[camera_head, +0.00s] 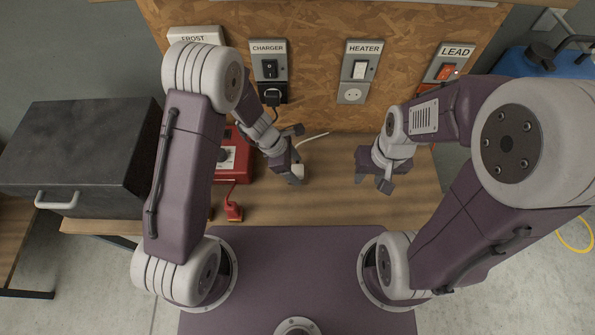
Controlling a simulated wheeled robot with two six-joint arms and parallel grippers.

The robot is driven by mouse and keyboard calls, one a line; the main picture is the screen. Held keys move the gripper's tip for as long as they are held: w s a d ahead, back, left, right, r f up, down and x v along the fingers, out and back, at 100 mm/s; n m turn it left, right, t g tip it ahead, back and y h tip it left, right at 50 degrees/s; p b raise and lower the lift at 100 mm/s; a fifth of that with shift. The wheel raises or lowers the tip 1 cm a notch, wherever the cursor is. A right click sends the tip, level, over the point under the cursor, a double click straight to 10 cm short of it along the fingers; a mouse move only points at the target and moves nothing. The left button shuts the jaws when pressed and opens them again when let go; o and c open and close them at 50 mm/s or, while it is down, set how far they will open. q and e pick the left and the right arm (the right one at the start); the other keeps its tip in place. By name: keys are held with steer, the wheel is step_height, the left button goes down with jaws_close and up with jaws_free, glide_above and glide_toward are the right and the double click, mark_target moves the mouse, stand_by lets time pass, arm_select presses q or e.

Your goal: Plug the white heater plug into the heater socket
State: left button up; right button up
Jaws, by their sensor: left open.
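The heater socket (352,93) is a pale outlet on the wooden board, under the HEATER label and a white switch. Nothing is plugged into it. The white heater plug (298,171) is partly hidden at my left gripper's fingers, low over the bench, and a white cable (313,138) runs near it. My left gripper (297,157) is open at the plug; I cannot tell whether it touches it. My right gripper (374,181) is open and empty over the bench, right of the plug and below the heater socket.
A black plug (272,97) sits in the charger socket. A red box (232,157) and a red plug (233,211) are left of my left gripper. A dark case (85,150) stands at far left. The bench (320,200) between my grippers is clear.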

mark_target(297, 171)
arm_select(q)
steer(key=shift+d+f, duration=0.15)
steer(key=shift+f, duration=0.1)
steer(key=c, duration=1.3)
steer(key=shift+c, duration=0.2)
steer(key=shift+r, duration=0.15)
steer(key=shift+r, duration=0.35)
steer(key=r, duration=0.2)
steer(key=r+p, duration=0.1)
steer(key=shift+s+d+r, duration=0.25)
steer(key=shift+s+r, duration=0.05)
steer(key=shift+r, duration=0.05)
steer(key=s+d+r, duration=0.5)
steer(key=s+r, duration=0.1)
steer(key=s, duration=0.3)
steer(key=shift+d+r, duration=0.2)
steer(key=shift+d, duration=0.2)
